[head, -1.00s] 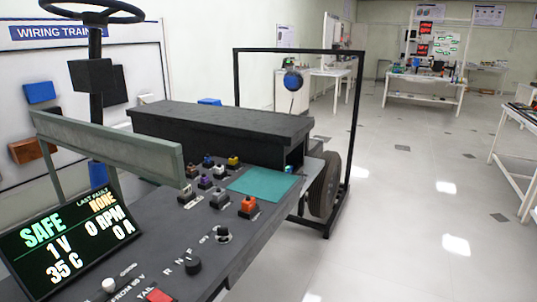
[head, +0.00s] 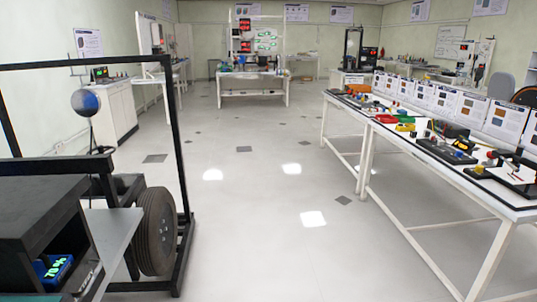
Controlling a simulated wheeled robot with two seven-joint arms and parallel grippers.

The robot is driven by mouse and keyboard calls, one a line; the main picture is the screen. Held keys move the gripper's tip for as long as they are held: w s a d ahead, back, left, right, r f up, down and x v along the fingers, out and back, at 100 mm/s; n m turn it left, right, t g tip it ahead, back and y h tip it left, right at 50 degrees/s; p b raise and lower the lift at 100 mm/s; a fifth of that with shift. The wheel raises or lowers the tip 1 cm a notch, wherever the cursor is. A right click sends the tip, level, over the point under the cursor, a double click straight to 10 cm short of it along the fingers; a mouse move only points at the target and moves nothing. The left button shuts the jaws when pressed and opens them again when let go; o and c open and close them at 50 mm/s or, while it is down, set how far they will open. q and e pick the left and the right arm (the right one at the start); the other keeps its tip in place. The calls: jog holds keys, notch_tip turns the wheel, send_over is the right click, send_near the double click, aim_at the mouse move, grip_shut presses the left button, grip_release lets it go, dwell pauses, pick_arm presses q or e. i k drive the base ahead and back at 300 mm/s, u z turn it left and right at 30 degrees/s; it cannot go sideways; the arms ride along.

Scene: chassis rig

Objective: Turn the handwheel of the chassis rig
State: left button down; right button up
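The handwheel is out of view, and so is the rig's control panel with its large display. Part of the chassis rig shows at the left: its black frame (head: 180,170), a dark-tyred wheel (head: 157,231) standing upright inside the frame, and a black box-shaped body (head: 40,192). A small blue unit with a green readout (head: 54,268) sits inside the open end of the body. Neither of my grippers is in view.
A long white table (head: 385,128) with training devices and upright cards runs along the right. Another white bench (head: 252,92) stands at the back. A white cabinet (head: 103,112) is behind the rig's frame. The grey floor (head: 260,230) between is clear.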

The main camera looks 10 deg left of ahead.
aim_at(100, 149)
jog(key=u, duration=0.2)
jog(key=i, duration=2.4)
jog(key=u, duration=1.25)
jog(key=i, duration=0.7)
jog(key=z, duration=0.95)
jog(key=i, duration=5)
jog(key=u, duration=2.65)
